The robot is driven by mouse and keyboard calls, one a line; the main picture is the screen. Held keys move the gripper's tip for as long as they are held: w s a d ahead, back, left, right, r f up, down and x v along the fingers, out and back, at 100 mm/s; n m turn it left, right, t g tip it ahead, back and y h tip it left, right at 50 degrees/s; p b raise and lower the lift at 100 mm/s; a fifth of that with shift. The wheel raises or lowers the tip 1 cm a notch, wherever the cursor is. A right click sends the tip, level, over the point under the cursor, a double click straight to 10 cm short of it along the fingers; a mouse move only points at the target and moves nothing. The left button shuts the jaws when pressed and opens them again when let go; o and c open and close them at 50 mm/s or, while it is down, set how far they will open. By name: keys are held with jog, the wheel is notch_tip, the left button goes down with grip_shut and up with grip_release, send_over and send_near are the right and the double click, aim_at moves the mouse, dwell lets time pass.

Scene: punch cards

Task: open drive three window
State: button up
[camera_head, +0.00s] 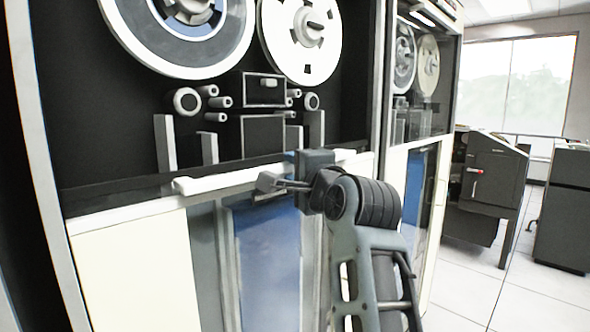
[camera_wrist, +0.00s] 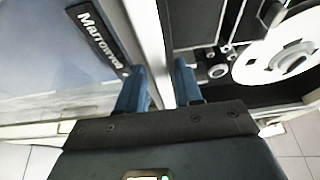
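A tape drive cabinet (camera_head: 130,270) fills the left of the head view. Its tape reels (camera_head: 302,40) sit behind a dark window area (camera_head: 95,130). A white handle bar (camera_head: 225,178) runs along the lower edge of this area. No drive number is readable. My gripper (camera_head: 268,185) is at the bar's middle and hides part of it. In the wrist view, the two blue-grey fingers of my gripper (camera_wrist: 160,90) stand apart, with a pale strip (camera_wrist: 153,40) running between them. I cannot tell whether either finger touches it. The window looks closed.
A second tape drive (camera_head: 420,70) stands just to the right. Dark grey machines (camera_head: 490,175) stand farther right on a white tiled floor (camera_head: 535,295). Blue-tinted lower glass (camera_head: 265,255) lies below the bar. A nameplate (camera_wrist: 98,40) shows in the wrist view.

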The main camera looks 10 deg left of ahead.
jog(key=shift+o, duration=0.7)
jog(key=v, duration=0.8)
